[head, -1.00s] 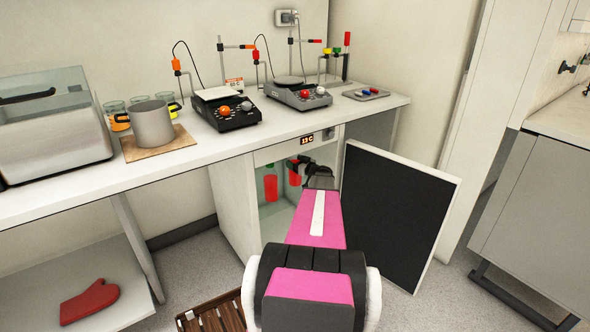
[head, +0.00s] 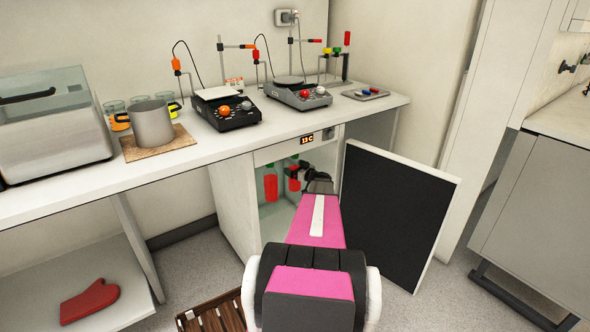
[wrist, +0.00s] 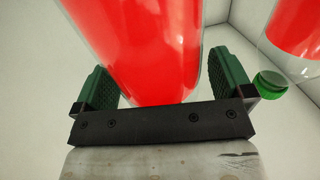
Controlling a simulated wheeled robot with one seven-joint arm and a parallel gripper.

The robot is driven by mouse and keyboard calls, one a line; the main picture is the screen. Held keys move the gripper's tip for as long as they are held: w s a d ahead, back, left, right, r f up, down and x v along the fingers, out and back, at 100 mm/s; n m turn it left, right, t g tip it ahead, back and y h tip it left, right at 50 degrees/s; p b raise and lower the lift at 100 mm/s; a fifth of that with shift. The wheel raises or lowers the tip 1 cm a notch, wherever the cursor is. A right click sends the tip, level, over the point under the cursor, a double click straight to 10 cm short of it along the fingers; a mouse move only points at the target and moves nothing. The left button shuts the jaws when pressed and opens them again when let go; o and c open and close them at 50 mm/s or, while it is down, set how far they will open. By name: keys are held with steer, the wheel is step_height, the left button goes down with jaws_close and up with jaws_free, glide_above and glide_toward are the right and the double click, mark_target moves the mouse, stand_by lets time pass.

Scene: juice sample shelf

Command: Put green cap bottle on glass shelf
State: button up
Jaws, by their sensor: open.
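My gripper (wrist: 163,85) is open, with a green-padded finger on each side of a bottle of red liquid (wrist: 145,35) in the wrist view. This bottle's cap is hidden. A second red bottle (wrist: 296,38) with a green cap (wrist: 267,84) is at the right, outside the fingers. In the head view, my gripper (head: 294,172) is inside the open lit cabinet (head: 300,149), by a red bottle partly hidden by it. Another red bottle (head: 270,188) stands to its left. I cannot make out a glass shelf clearly.
The cabinet's dark-faced door (head: 397,215) stands open to the right of my arm. The counter (head: 190,160) above holds hotplates, a metal pot (head: 152,125) and a clear-lidded box (head: 50,130). A slatted wooden item (head: 212,312) is on the floor.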

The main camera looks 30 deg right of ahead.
steer(key=shift+r, duration=0.1)
steer(key=v, duration=1.2)
stand_by(0.9)
